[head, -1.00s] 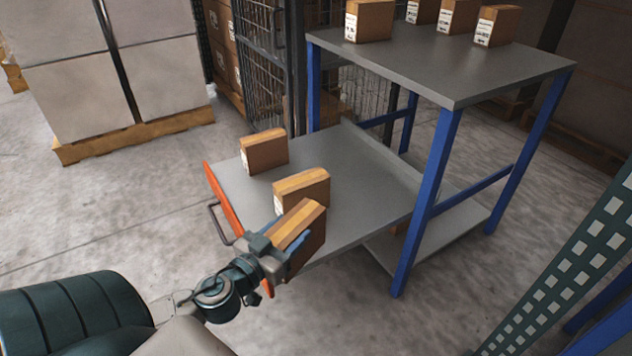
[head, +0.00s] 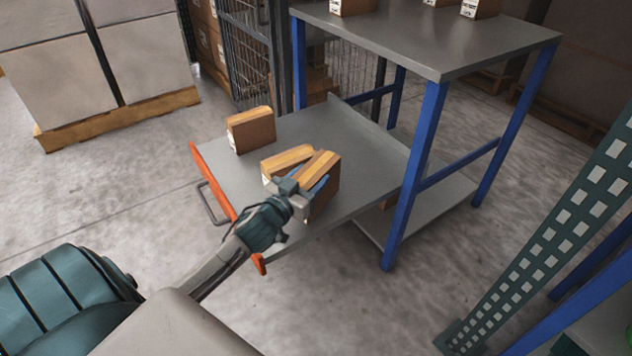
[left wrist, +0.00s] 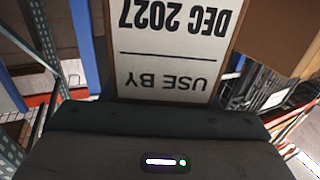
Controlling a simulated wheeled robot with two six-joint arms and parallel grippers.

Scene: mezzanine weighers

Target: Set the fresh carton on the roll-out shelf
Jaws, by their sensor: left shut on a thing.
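My left gripper (head: 305,190) is shut on a brown carton (head: 323,184) with a paler tape strip along its top. The held carton is over the roll-out shelf (head: 365,165), close beside a second carton; I cannot tell whether it touches the shelf. In the left wrist view the held carton's white label (left wrist: 175,45) reads "USE BY DEC 2027", upside down. The second carton (head: 284,158) stands on the shelf just behind and left of the held one, partly hidden. A third carton (head: 251,130) stands farther back left. My right gripper is not in view.
The shelf has an orange front edge (head: 212,180) with a handle (head: 210,204). Blue posts (head: 413,180) carry a grey upper table (head: 430,45) with several cartons. A wire cage stands behind. Bare shelf lies right of the held carton.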

